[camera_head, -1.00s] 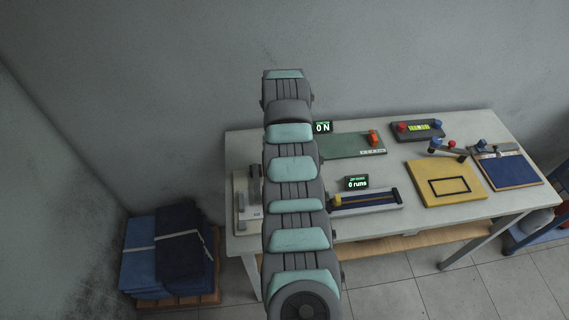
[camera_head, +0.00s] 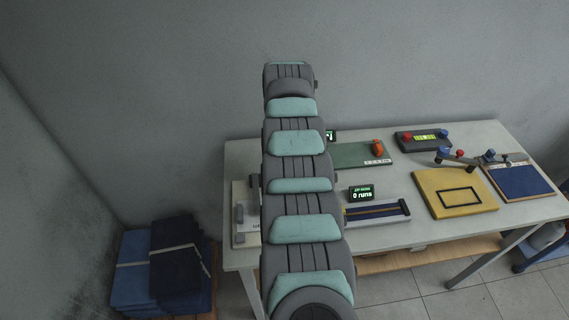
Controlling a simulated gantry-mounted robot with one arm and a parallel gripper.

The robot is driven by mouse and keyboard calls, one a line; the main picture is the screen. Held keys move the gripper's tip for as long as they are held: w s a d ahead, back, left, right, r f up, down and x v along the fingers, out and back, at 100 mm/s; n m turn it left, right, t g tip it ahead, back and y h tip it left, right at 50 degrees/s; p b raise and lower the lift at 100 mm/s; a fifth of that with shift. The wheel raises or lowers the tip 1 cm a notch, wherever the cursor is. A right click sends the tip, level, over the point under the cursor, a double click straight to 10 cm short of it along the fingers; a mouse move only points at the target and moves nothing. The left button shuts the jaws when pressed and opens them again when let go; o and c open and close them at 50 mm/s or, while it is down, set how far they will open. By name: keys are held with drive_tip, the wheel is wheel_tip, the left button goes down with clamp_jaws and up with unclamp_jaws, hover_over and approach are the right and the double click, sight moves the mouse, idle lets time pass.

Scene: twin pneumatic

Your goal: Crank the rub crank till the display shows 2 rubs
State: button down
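My arm, grey with pale green panels, rises through the middle of the head view and covers part of the table. My gripper is not visible. No crank that I can clearly tell to be the rub crank shows; the arm hides the area between the left board and the slide track. A small display (camera_head: 362,193) reads "0 runs", with a smaller line above it. It stands behind a white track (camera_head: 377,213) with a dark slot. A second display (camera_head: 331,136) is mostly hidden behind my arm. A pale board (camera_head: 240,227) with grey parts is partly hidden at left.
On the table (camera_head: 400,235) are a green panel (camera_head: 350,155) with an orange knob (camera_head: 378,147), a dark box (camera_head: 424,139) with red and blue buttons, a yellow pad (camera_head: 448,203), a blue pad (camera_head: 521,181) and a linkage (camera_head: 459,158). Folded dark cloths (camera_head: 176,257) lie left of the table.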

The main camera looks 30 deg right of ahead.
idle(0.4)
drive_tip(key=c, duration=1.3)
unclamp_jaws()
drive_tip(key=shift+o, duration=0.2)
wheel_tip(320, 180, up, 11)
drive_tip(key=p, duration=0.7)
drive_tip(key=shift+p, duration=0.35)
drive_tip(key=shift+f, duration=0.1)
